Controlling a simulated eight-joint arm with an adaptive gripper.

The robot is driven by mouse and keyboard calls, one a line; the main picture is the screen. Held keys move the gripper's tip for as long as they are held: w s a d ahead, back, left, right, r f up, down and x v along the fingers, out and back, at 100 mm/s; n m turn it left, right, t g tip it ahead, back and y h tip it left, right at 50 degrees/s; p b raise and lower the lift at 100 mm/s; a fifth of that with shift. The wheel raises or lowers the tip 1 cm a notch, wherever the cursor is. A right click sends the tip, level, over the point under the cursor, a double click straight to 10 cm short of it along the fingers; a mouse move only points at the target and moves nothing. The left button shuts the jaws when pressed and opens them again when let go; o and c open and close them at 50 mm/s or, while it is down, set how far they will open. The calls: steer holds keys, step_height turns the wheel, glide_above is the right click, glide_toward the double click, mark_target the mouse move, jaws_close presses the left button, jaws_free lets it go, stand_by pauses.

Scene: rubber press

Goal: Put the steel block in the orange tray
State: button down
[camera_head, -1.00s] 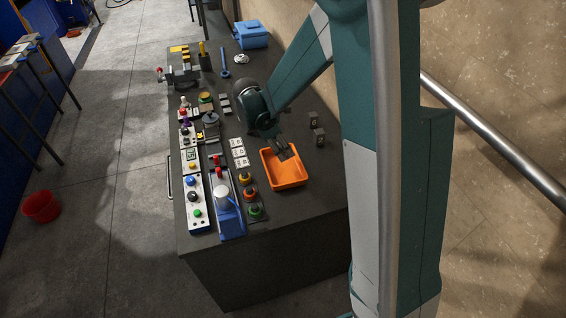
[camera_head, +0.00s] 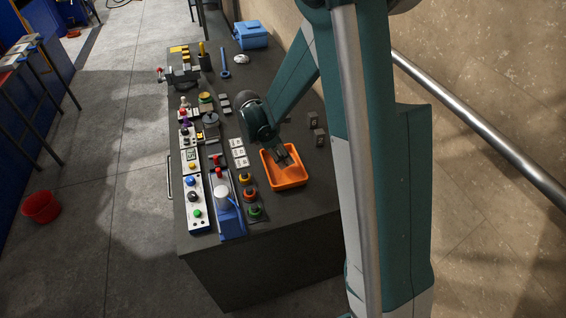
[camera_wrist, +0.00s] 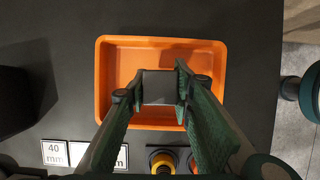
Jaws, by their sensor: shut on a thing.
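The orange tray (camera_head: 290,181) sits on the dark bench top near its front right edge. In the wrist view the tray (camera_wrist: 112,46) lies beneath my gripper (camera_wrist: 157,92). My gripper, which also shows in the head view (camera_head: 282,160), points down over the tray. Its two fingers are shut on the steel block (camera_wrist: 159,86), a grey square-faced piece between the fingertips. The block is over the tray's inside; whether it touches the tray floor I cannot tell. In the head view the block is too small to make out clearly.
White label cards (camera_head: 239,153) lie left of the tray. Coloured push buttons (camera_head: 249,194) and a blue press (camera_head: 229,215) stand at the front left. Small dark blocks (camera_head: 319,137) stand behind the tray. A blue box (camera_head: 251,35) is at the far end.

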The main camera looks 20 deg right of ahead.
steer(key=shift+f, duration=1.35)
steer(key=shift+f, duration=0.15)
steer(key=c, duration=2)
jaws_free()
steer(key=v, duration=1.2)
steer(key=shift+r, duration=0.25)
